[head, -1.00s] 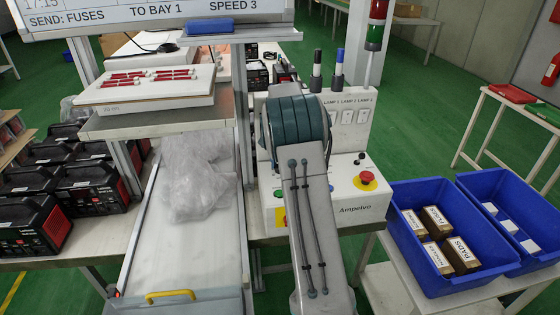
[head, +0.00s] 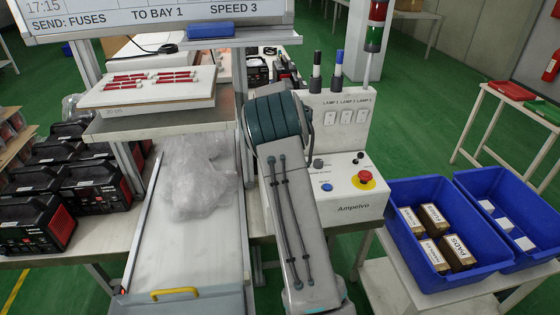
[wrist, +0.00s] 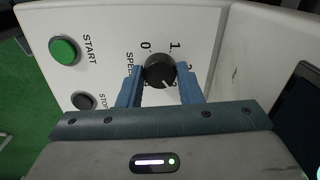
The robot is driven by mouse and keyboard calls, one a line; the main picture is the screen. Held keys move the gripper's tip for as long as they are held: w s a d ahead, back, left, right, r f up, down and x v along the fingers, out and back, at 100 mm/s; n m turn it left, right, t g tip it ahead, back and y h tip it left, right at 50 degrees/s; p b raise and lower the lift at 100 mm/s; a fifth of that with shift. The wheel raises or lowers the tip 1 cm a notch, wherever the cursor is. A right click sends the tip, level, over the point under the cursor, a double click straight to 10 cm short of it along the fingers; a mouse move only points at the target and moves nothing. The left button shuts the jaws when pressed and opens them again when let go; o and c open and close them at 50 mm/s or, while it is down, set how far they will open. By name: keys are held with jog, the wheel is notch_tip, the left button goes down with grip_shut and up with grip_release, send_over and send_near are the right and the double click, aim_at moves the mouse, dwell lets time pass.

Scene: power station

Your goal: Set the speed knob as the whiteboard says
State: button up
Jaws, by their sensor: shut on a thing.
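The whiteboard (head: 120,18) at the top left of the head view reads "SEND: FUSES TO BAY 1 SPEED 3". In the wrist view the black round speed knob (wrist: 159,70) sits on a white panel, with 0 and 1 printed beyond it and a 2 partly visible to its right. A short white mark on the knob points to the lower right; the number there is hidden. My gripper (wrist: 160,88) has a blue finger on each side of the knob and is shut on it. In the head view my arm hides the gripper and knob.
A green START button (wrist: 64,50) and a dark STOP button (wrist: 83,101) are left of the knob. The white Ampelvo control box (head: 345,200) carries a red emergency button (head: 365,178) and a blue button (head: 327,187). Blue bins (head: 405,245) stand at right.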

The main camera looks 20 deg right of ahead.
jog(key=shift+m, duration=0.6)
jog(key=o, duration=1)
jog(key=shift+r, duration=0.1)
notch_tip(320, 180, up, 12)
jog(key=shift+f+b, duration=0.1)
jog(key=shift+b, duration=0.25)
jog(key=shift+a, duration=0.1)
